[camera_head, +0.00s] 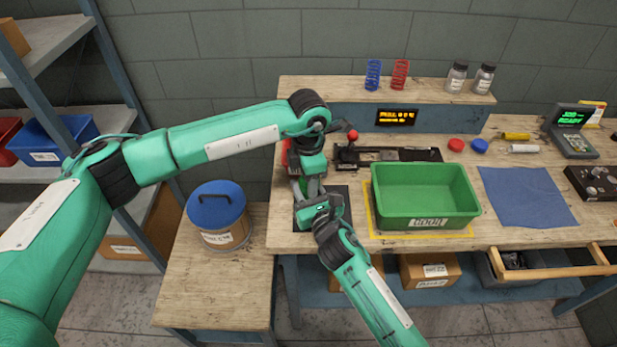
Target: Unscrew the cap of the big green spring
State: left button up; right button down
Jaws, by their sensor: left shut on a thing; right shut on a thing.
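My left gripper (312,182) points down over the left end of the workbench, shut on what seems to be the cap, which it hides. My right gripper (306,208) reaches in from below, close under the left one, and is shut on what seems to be the big green spring (302,187). Only a small green part shows between the grippers, so the spring's shape and the cap's seating cannot be told.
A green bin (428,222) stands just right of the grippers on a yellow-edged area. A black fixture with a red-knobbed lever (352,136) is behind. A blue cloth (527,197) lies right. A lidded drum (218,214) stands left. A drawer (560,265) is open below.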

pick_arm(q)
jog(key=shift+w+r, duration=0.1)
jog(key=o, duration=0.9)
jog(key=shift+o, duration=0.9)
jog(key=shift+s+d, duration=0.1)
jog(key=shift+s, duration=0.2)
